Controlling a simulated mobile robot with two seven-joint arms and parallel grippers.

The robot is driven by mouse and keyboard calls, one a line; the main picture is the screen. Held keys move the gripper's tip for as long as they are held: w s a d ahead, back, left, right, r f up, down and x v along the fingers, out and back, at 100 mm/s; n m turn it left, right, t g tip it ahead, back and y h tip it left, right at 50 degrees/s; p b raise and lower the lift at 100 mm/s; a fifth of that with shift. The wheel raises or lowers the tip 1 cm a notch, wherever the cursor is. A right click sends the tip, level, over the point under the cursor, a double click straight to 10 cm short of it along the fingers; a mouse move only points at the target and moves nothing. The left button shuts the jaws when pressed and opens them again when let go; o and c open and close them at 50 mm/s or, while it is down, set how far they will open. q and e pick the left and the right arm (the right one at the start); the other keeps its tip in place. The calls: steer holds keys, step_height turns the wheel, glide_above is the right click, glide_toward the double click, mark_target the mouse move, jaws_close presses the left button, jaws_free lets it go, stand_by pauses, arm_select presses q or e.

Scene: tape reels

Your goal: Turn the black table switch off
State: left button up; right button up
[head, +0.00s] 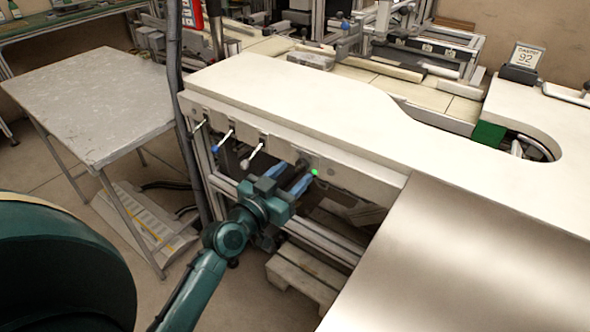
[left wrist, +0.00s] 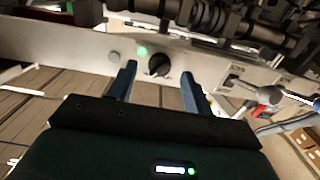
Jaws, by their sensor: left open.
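The black table switch is a round dark knob on the pale front panel of the white table (head: 290,95). In the left wrist view the knob (left wrist: 159,65) shows between my fingertips, beside a lit green lamp (left wrist: 142,51). In the head view the green lamp (head: 315,172) glows next to my fingers. My left gripper (head: 295,178) is open, with its blue fingers pointing at the panel. In the left wrist view the gripper (left wrist: 158,77) has its fingers on either side of the knob; I cannot tell if they touch it. My right gripper is not in view.
Several levers with white or blue ends, such as one lever (head: 253,155), stick out of the panel left of my gripper. A grey side table (head: 95,100) stands at the left. A wooden pallet (head: 305,275) lies under the white table. A grey round button (left wrist: 114,57) sits near the lamp.

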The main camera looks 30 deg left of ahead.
arm_select(q)
steer(key=shift+w+d, duration=0.15)
steer(key=shift+w, duration=0.8)
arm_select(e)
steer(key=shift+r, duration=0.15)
arm_select(q)
steer(key=c, duration=1)
steer(key=shift+o, duration=0.2)
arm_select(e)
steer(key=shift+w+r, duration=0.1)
